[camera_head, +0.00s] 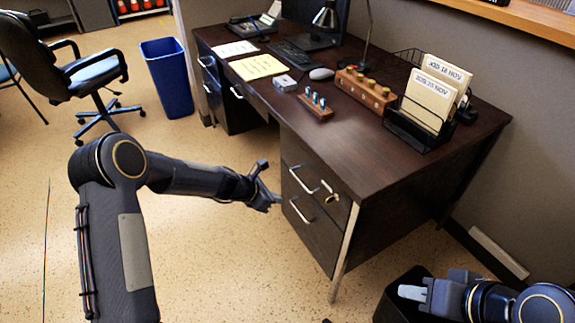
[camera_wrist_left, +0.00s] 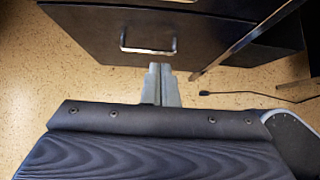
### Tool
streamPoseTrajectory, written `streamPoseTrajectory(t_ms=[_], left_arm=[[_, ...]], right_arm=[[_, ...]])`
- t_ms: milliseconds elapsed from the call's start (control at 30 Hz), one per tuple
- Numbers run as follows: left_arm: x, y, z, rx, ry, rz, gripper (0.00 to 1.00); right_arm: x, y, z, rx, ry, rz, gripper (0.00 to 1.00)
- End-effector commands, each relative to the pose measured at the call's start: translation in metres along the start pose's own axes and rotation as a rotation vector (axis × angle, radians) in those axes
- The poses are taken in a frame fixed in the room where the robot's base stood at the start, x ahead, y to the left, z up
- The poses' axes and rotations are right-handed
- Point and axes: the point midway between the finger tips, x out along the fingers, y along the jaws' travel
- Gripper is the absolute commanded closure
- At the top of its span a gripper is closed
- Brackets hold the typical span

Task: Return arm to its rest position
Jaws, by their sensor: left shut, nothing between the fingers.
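My left arm (camera_head: 190,180) reaches in from the left over the floor, toward the dark desk. My left gripper (camera_head: 272,198) is shut and empty, just left of the desk's drawer front. In the left wrist view its two grey fingers (camera_wrist_left: 161,86) lie together below a drawer handle (camera_wrist_left: 148,46), and nothing is between them. The upper drawer handle (camera_head: 303,180) and lower drawer handle (camera_head: 300,212) show in the head view. My right gripper (camera_head: 410,292) is at the lower right, partly seen, above a dark bin (camera_head: 391,302); its finger opening cannot be made out.
The desk (camera_head: 400,165) holds a file holder (camera_head: 418,133), a wooden stamp rack (camera_head: 364,90), a small peg block (camera_head: 316,107) and a mouse (camera_head: 321,73). Keys (camera_head: 331,196) hang at the drawers. A blue bin (camera_head: 167,78) and an office chair (camera_head: 75,70) stand behind. Floor at left is clear.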

Motion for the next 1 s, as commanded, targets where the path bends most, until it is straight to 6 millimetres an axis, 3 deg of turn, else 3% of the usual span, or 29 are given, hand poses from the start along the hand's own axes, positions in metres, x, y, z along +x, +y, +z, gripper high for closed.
streamPoseTrajectory(t_ms=[167,267,367,433,600,800,1000], left_arm=[[-0.003,0.0,0.001,0.008,-0.001,0.001,1.0],[-0.022,0.001,0.01,0.08,-0.006,0.006,1.0],[-0.065,-0.004,0.026,0.249,-0.011,0.013,1.0],[-0.105,-0.012,0.037,0.414,-0.008,0.019,1.0],[-0.201,-0.051,0.044,0.846,0.028,0.027,1.0],[-0.29,-0.113,0.023,1.32,0.114,0.02,1.0],[-0.339,-0.169,-0.014,1.683,0.214,-0.014,1.0]], right_arm=[[0.0,0.0,0.0,0.0,0.0,0.0,0.66],[0.0,0.0,0.0,0.0,0.0,0.0,0.66],[0.0,0.0,0.0,0.0,0.0,0.0,0.66],[0.0,0.0,0.0,0.0,0.0,0.0,0.66],[0.0,0.0,0.0,0.0,0.0,0.0,0.66],[0.0,0.0,0.0,0.0,0.0,0.0,0.66],[0.0,0.0,0.0,0.0,0.0,0.0,0.66]])
